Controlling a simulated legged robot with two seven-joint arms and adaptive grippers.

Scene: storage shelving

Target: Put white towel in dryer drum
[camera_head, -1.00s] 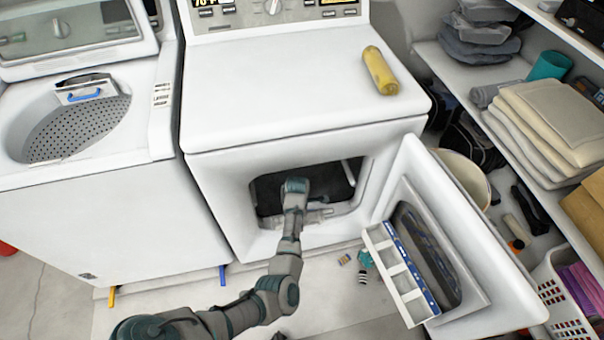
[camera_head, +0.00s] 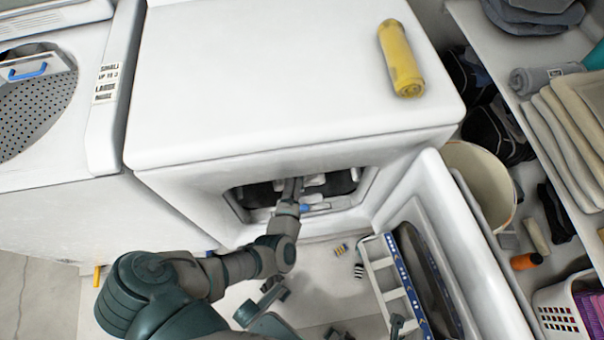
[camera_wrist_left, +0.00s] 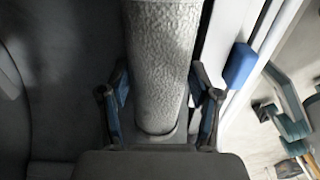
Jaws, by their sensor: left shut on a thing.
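The white towel (camera_wrist_left: 160,60) is a rolled, textured cylinder between the fingers of my left gripper (camera_wrist_left: 162,95) in the left wrist view. The gripper is shut on it, with the dark drum interior (camera_wrist_left: 60,90) around it on the left. In the head view, my left gripper (camera_head: 293,188) reaches through the front opening into the dryer drum (camera_head: 258,196). Its fingertips are largely hidden there, and the towel cannot be told apart from pale shapes inside. The dryer door (camera_head: 440,190) stands open to the right.
A rolled yellow towel (camera_head: 402,62) lies on the dryer's top (camera_head: 270,70). A white rack (camera_head: 385,275) sits by the open door. A bucket (camera_head: 480,180), shelf with folded towels (camera_head: 580,130) and white basket (camera_head: 560,315) are at right. A washer (camera_head: 60,210) stands left.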

